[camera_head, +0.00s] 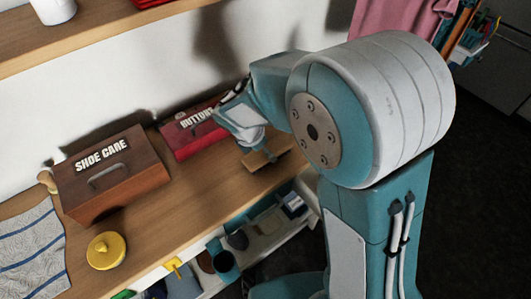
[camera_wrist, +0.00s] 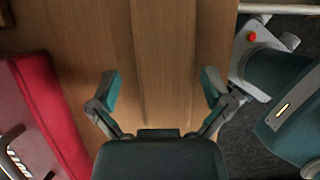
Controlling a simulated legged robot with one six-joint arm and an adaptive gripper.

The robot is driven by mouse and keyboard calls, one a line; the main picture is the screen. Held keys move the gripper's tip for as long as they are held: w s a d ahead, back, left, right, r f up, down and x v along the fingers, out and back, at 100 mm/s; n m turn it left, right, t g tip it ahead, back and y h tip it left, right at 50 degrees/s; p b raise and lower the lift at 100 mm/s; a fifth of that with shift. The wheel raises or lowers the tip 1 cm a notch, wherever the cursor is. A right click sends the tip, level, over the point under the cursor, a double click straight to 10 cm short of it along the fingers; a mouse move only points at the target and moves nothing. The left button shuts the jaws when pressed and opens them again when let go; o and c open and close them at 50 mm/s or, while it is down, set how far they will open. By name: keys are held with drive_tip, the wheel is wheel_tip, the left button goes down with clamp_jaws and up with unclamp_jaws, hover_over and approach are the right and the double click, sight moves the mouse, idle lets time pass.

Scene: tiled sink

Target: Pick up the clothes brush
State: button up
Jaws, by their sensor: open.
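A wooden-backed piece that looks like the clothes brush (camera_head: 262,159) lies on the wooden shelf below my gripper (camera_head: 252,143), close to the shelf's front edge; the arm partly hides it. In the wrist view, my gripper (camera_wrist: 161,84) is open, with its two fingers spread apart. Between them runs a smooth wooden strip (camera_wrist: 166,50), seemingly the brush's back. It is much like the shelf in colour, so its outline is hard to read. I cannot tell whether the fingers touch it.
A red BUTTONS box (camera_head: 190,132) stands left of my gripper; its red side (camera_wrist: 45,110) shows in the wrist view. A brown SHOE CARE box (camera_head: 112,180), a yellow round tin (camera_head: 106,251) and a striped cloth (camera_head: 30,250) are farther left. A filled lower shelf lies below.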

drive_tip(key=shift+w+d+f, duration=0.15)
drive_tip(key=shift+d+f, duration=0.35)
drive_tip(key=shift+f, duration=0.2)
drive_tip(key=shift+d, duration=0.3)
drive_tip(key=shift+a, duration=0.3)
drive_tip(key=c, duration=1.1)
